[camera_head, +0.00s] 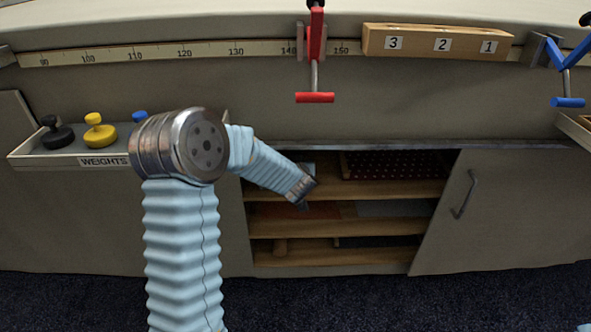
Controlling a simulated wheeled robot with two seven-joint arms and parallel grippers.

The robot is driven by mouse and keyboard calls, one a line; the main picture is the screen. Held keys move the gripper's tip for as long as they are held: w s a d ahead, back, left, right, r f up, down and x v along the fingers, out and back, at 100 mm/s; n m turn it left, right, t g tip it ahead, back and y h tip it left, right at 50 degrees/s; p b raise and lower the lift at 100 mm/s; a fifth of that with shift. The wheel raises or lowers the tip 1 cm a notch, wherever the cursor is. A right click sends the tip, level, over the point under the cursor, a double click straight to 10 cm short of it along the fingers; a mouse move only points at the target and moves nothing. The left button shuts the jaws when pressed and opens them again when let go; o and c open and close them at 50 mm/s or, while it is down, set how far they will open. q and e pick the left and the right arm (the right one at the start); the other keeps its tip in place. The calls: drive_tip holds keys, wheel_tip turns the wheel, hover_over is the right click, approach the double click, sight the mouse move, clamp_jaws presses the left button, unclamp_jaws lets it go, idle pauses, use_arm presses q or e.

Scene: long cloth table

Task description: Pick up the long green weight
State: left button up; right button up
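No long green weight shows in the head view. The tray labelled WEIGHTS (60,163) at the left holds a black knobbed weight (57,133), a yellow one (99,131) and a blue piece (140,116) mostly hidden behind my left arm. My arm also hides the tray's right end. My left gripper (304,203) is small and dark in front of the open cabinet shelves, well right of the tray; its fingers are too small to tell open from shut. My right gripper is out of view.
A red clamp (315,96) and a blue clamp (568,100) hang at the table edge. A wooden block (437,41) numbered 3, 2, 1 sits between them. Below are open wooden shelves (340,256) and a cabinet door (448,220) with a handle.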

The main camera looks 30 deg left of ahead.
use_arm(q)
drive_tip(key=shift+c, duration=0.3)
clamp_jaws()
drive_tip(key=shift+w+r, duration=0.1)
drive_tip(key=shift+r, duration=0.1)
idle(0.4)
